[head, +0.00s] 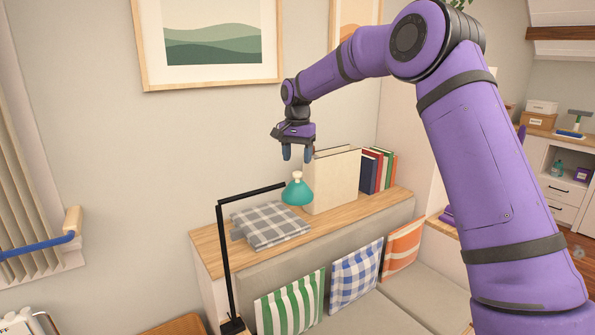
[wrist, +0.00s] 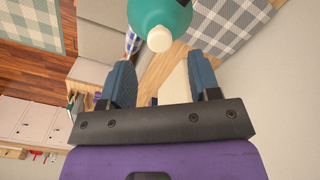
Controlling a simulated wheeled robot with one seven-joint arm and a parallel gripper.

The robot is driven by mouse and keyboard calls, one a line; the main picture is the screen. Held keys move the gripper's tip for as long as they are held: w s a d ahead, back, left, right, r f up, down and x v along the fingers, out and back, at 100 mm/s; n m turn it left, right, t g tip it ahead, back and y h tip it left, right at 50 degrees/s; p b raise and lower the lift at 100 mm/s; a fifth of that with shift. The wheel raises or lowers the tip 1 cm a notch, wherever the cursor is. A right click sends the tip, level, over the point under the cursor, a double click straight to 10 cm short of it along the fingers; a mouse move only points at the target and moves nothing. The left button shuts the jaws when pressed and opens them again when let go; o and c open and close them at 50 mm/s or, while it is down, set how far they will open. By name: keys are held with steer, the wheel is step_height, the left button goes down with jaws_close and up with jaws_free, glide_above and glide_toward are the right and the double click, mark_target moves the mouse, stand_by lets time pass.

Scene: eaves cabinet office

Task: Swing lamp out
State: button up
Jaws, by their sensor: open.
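The lamp has a teal shade (head: 297,192) with a cream knob (head: 297,175) on top. The shade hangs at the end of a black arm (head: 250,195) on a black upright post (head: 227,265) at the left end of the wooden ledge. My gripper (head: 297,154) points down, open and empty, a little above the knob in the head view. In the wrist view, the teal shade (wrist: 160,14) and the cream knob (wrist: 159,39) are at the top centre, just beyond the open fingertips (wrist: 163,58). I see no contact between fingers and lamp.
A folded grey checked cloth (head: 268,227) lies on the wooden ledge (head: 211,251) below the lamp arm. A large cream binder (head: 333,180) and several books (head: 378,170) stand just right of the shade. Striped and checked cushions (head: 290,303) rest on the bench below. A framed picture (head: 209,40) hangs behind.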

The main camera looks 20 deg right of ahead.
mark_target(298, 172)
steer(key=shift+f, duration=2.4)
steer(key=shift+s, duration=0.1)
jaws_close()
